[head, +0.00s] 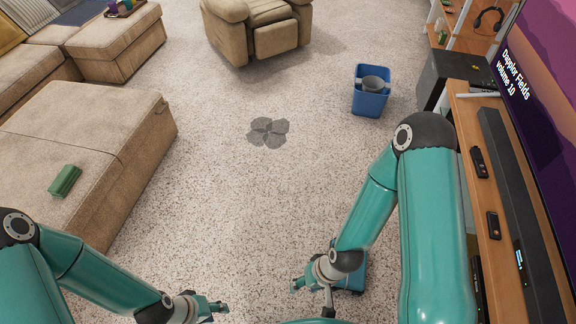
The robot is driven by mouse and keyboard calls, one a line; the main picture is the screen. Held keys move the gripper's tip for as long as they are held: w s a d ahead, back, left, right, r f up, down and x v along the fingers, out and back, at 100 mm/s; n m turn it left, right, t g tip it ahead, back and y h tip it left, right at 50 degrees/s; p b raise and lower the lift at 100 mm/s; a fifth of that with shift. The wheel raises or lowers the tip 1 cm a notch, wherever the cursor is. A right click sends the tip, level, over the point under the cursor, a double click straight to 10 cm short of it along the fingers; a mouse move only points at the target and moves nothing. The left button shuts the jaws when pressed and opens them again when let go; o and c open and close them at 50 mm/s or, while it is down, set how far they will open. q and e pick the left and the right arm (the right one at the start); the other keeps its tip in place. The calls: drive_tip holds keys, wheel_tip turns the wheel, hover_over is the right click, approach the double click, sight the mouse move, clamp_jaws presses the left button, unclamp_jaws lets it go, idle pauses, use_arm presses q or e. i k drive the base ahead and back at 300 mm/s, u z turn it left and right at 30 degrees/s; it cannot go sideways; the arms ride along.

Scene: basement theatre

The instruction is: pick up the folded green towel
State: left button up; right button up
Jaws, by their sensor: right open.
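The folded green towel (64,181) lies on the beige upholstered seat (135,125) at the left. It is a small, long, flat bundle near the seat's edge. My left gripper (214,307) is low in the picture, over the carpet, to the right of and well apart from the towel. Its fingers are small and seen from above, so whether they are open is unclear. My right gripper (308,291) is open, low in the middle of the picture and far from the towel. Neither gripper touches the towel.
A beige armchair (262,30) stands at the back. A blue bin (370,101) holds a grey item. A dark patch (268,132) lies on the open carpet. A wooden media bench (535,220) with a soundbar and remotes runs along the right. A blue-green object (354,277) is beside my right gripper.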

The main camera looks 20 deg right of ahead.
sight(60, 186)
drive_tip(key=u, duration=0.1)
drive_tip(key=i, duration=3.15)
drive_tip(key=u, duration=2.95)
